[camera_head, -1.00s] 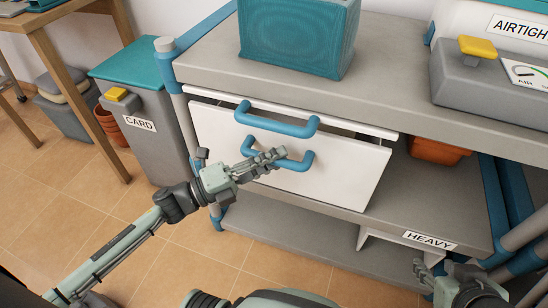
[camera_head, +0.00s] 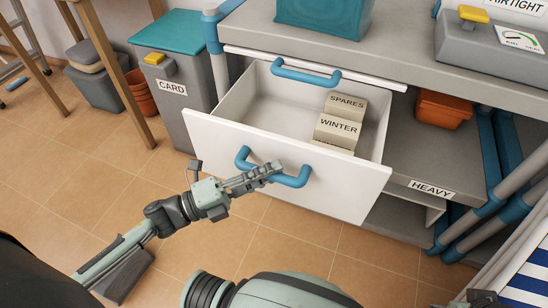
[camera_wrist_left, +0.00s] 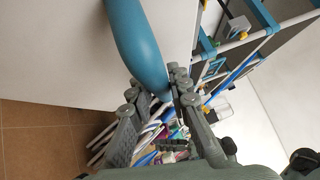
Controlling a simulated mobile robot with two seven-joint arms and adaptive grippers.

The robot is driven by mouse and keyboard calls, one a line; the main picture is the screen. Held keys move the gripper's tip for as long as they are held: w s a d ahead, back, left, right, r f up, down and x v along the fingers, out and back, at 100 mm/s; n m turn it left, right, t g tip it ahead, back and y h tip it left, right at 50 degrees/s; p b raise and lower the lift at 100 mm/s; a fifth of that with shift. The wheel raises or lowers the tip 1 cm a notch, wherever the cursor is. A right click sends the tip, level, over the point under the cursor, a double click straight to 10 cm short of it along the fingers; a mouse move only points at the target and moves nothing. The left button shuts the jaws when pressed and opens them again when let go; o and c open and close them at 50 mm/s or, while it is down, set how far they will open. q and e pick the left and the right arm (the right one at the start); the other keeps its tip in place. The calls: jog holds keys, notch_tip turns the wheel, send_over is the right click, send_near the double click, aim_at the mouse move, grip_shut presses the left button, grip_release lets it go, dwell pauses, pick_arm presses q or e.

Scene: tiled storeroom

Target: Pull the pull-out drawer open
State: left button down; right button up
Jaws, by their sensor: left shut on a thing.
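The white drawer (camera_head: 230,147) under the worktop stands well out from its frame in the head view, with its inside showing. Its blue bar handle (camera_head: 297,181) is on the front panel. My left gripper (camera_head: 272,170) is shut on this handle near its middle. In the left wrist view, the blue handle (camera_wrist_left: 138,45) runs down between the fingers of my left gripper (camera_wrist_left: 170,85). Only a dark bit at the bottom right edge of the head view may be my right arm; its fingers are not shown.
Boxes labelled SPARES (camera_head: 346,103) and WINTER (camera_head: 337,130) sit in the drawer. Above it is a thin white panel with another blue handle (camera_head: 305,76). A grey CARD bin (camera_head: 172,95) stands left. An orange container (camera_head: 443,108) is right. Floor before the drawer is clear.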

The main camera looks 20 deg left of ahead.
pick_arm(q)
jog(key=shift+s+p, duration=0.4)
jog(key=shift+s, duration=2.2)
pick_arm(e)
jog(key=shift+w+a+f, duration=0.1)
jog(key=shift+f, duration=1.1)
pick_arm(q)
jog(key=c, duration=1.4)
grip_release()
jog(key=shift+a, duration=0.1)
jog(key=v, duration=1.2)
